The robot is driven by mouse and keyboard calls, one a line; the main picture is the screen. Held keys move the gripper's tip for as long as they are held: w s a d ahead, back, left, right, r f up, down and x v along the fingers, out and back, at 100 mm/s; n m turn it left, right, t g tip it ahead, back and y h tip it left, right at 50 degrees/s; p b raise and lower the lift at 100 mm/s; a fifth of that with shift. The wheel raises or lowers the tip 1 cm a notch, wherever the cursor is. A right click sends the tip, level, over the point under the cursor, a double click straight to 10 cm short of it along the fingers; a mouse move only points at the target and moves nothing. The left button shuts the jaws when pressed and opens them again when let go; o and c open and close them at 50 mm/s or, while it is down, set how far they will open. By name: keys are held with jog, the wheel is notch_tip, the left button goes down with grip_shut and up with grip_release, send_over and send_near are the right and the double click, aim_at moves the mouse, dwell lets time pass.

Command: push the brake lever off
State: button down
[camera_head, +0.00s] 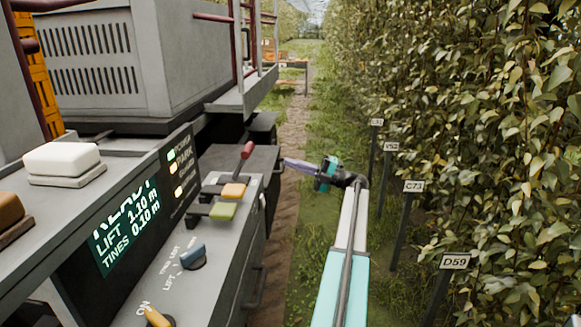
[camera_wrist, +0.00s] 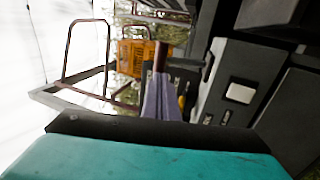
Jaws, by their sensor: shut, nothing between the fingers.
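The brake lever (camera_head: 246,150), a dark rod with a red grip, stands tilted at the far end of the machine's control console, its top leaning right. My gripper (camera_head: 286,161) is shut and empty, just right of the lever and pointing left toward it, with a visible gap in the picture. In the wrist view my pale purple fingers (camera_wrist: 161,98) are together, and a dark red upright bar, which looks like the lever's grip (camera_wrist: 160,56), shows just beyond their tips. I cannot tell whether they touch. The lever's foot is partly hidden behind the console buttons.
A display (camera_head: 125,225) reads READY. A leafy hedge (camera_head: 490,120) with numbered posts (camera_head: 413,187) stands right; a grassy path lies between.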

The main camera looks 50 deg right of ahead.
jog(key=p+x, duration=0.3)
jog(key=x, duration=0.8)
jog(key=shift+w+p, duration=0.15)
jog(key=shift+p, duration=0.2)
jog(key=shift+a, duration=0.1)
